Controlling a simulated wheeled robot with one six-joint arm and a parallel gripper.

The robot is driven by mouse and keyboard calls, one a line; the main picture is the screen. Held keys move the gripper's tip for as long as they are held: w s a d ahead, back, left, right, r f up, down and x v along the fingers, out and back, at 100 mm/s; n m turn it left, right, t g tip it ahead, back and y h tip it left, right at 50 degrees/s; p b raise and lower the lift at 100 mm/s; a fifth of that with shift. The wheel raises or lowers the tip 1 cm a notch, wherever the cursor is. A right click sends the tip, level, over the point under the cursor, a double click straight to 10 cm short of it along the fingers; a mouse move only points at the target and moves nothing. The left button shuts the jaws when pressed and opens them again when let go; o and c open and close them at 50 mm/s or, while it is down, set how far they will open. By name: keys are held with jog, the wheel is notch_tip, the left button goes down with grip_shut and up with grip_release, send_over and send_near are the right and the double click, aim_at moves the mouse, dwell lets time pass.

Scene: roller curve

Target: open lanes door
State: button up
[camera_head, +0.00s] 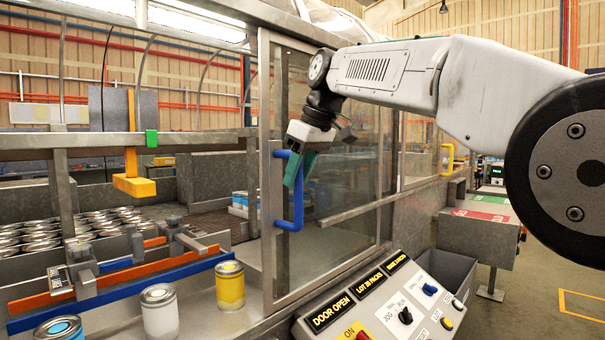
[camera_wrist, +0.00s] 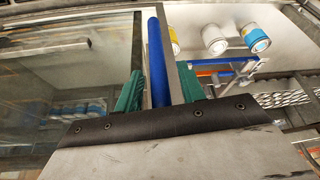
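The lanes door (camera_head: 338,215) is a glass panel in a grey metal frame, and a blue vertical bar handle (camera_head: 297,212) is fixed near its left edge. My gripper (camera_head: 298,172) is at the upper part of this handle. In the wrist view, the blue handle (camera_wrist: 157,62) runs between the two green fingers of my gripper (camera_wrist: 158,88). A narrow gap shows on each side of the bar, so the fingers look open around it. Their exact depth along the handle is hard to tell. Door glass (camera_wrist: 70,75) fills the left of the wrist view.
A control panel (camera_head: 385,305) with knobs and a "DOOR OPEN" label stands below the door. White (camera_head: 160,312), yellow (camera_head: 229,286) and blue-topped (camera_head: 58,329) cans stand left of it. Blue and orange rails (camera_head: 130,270) run behind the cans. A grey bin (camera_head: 447,270) is at right.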

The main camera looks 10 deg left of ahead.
jog(key=w+v, duration=0.1)
jog(key=v, duration=0.6)
jog(key=shift+s+r, duration=0.25)
jog(key=shift+s, duration=0.3)
jog(key=shift+d, duration=0.2)
